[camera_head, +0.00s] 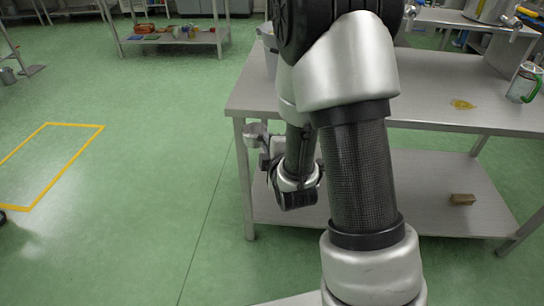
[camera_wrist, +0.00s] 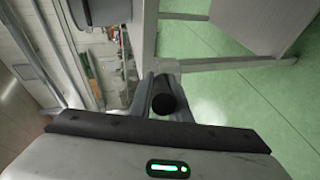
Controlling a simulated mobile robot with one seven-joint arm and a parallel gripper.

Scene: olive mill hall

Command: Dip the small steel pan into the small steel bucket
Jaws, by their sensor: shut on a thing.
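My gripper (camera_wrist: 165,96) is shut on the dark round end of a handle (camera_wrist: 163,104) in the wrist view, with the grey fingers on either side of it. My arm hides part of the hold. A grey steel vessel, apparently the small steel bucket (camera_head: 270,58), stands at the left end of the table top, partly hidden behind my arm. The pan is apart from it.
The steel table (camera_head: 440,85) has a lower shelf (camera_head: 440,190) with a small brown block (camera_head: 462,199). On top are a yellow spill (camera_head: 462,104) and a glass jar with a green handle (camera_head: 524,84). Green floor left of the table is free, with a yellow marking (camera_head: 75,125).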

